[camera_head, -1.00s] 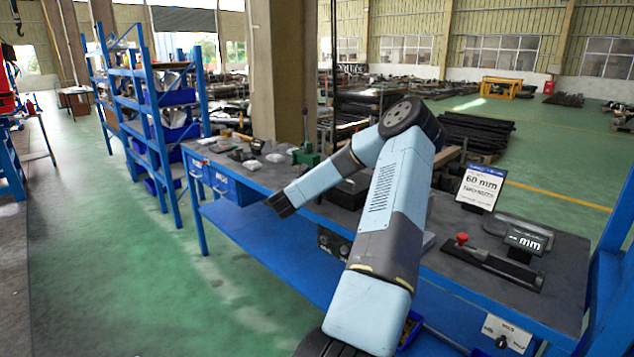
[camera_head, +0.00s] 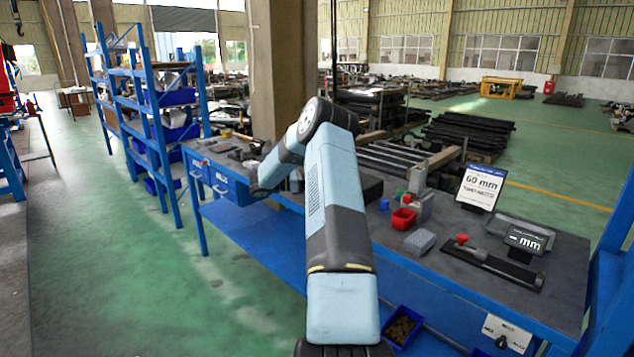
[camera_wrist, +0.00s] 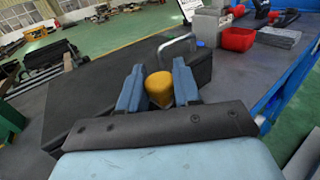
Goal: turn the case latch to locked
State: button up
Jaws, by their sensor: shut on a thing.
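The case (camera_wrist: 203,62) is a dark box with a grey wire handle (camera_wrist: 178,42), on the bench in the wrist view. A dark box (camera_head: 372,188), which seems to be the case, shows partly behind my arm in the head view. A yellow knob (camera_wrist: 159,92), which looks like the case latch, sits between my fingers. My gripper (camera_wrist: 160,82) is shut on this knob, one blue-grey finger on each side. My arm hides the gripper and knob in the head view. I cannot tell the latch's turned position.
The bench holds a red bin (camera_head: 403,219), a grey block (camera_head: 419,241), a sign reading 60 mm (camera_head: 481,186) and a gauge with a display (camera_head: 527,238). Small parts lie at its left end. A concrete pillar (camera_head: 281,65) stands behind the bench.

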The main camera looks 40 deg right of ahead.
jog(key=shift+w+r+m+g+y, duration=0.1)
jog(key=shift+r+m+g+y, duration=0.1)
jog(key=shift+m+g+y, duration=0.75)
jog(key=shift+d+g, duration=0.1)
jog(key=shift+g, duration=0.15)
jog(key=o, duration=1)
jog(key=shift+o, duration=0.2)
jog(key=shift+f, duration=0.1)
jog(key=v, duration=1.3)
jog(key=shift+w+a+f, duration=0.2)
jog(key=shift+a, duration=0.15)
jog(key=shift+r, duration=0.1)
